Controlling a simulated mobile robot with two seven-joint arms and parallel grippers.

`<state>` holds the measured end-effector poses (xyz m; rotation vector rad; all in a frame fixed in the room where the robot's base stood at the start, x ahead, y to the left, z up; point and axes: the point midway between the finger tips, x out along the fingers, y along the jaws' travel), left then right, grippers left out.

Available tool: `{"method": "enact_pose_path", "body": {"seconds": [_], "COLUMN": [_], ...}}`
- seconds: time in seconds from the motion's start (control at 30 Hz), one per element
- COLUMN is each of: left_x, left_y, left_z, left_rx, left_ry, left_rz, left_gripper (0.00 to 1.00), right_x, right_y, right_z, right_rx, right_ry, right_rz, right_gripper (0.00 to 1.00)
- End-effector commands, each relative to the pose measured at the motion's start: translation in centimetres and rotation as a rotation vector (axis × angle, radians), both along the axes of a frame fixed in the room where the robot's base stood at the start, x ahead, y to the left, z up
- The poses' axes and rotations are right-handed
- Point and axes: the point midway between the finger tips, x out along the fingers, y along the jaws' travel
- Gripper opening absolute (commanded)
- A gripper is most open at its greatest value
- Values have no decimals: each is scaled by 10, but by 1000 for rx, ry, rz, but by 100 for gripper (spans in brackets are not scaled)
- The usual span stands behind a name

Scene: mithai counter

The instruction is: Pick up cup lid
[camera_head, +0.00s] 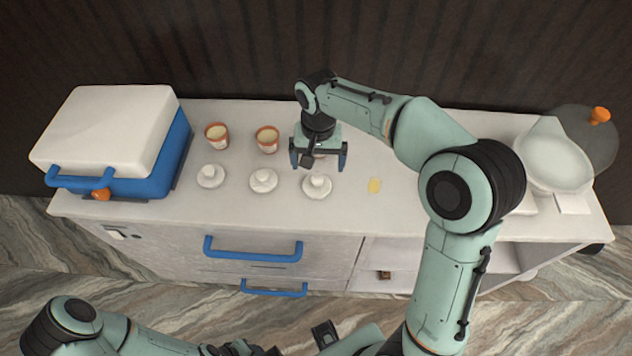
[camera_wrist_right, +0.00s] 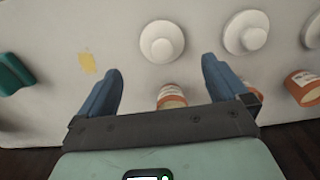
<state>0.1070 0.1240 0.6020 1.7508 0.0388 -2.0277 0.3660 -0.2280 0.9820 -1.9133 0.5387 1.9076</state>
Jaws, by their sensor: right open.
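Three white knobbed cup lids lie in a row on the white counter: left (camera_head: 211,176), middle (camera_head: 263,181) and right (camera_head: 317,186). My right gripper (camera_head: 318,163) is open and empty, pointing down just behind the right lid. In the right wrist view that lid (camera_wrist_right: 162,41) sits just beyond the gap between the blue fingers (camera_wrist_right: 162,68), untouched. Two orange-and-white cups, left (camera_head: 217,135) and middle (camera_head: 267,139), stand behind the lids. A third cup (camera_wrist_right: 172,96) shows between the fingers in the wrist view; my gripper hides it in the head view. My left arm is low at the left; its fingers are unclear.
A blue and white box (camera_head: 105,130) stands at the counter's left end. A yellow patch (camera_head: 375,186) lies right of the lids. A pale bowl (camera_head: 553,160) and a round translucent cover with an orange knob (camera_head: 600,115) are at the right end.

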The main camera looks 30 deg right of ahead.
Motion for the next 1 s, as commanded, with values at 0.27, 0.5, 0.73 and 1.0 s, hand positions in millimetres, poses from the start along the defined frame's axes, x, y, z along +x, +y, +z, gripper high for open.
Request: {"method": "enact_pose_path", "body": {"seconds": [0.27, 0.5, 0.73, 1.0], "left_x": [-2, -3, -3, -3], "left_y": [0, 0, 0, 0], "left_z": [-4, -6, -8, -8], "left_rx": [0, 0, 0, 0], "left_ry": [2, 2, 3, 3], "left_rz": [0, 0, 0, 0], "left_gripper": [43, 43, 43, 43], "right_x": [0, -1, 0, 0], "right_y": [0, 1, 1, 1], "right_z": [-31, -62, -82, -82], "right_rx": [0, 0, 0, 1], "right_ry": [1, 4, 0, -1], "right_rz": [-1, 0, 0, 0], "right_gripper": [100, 100, 100, 77]}}
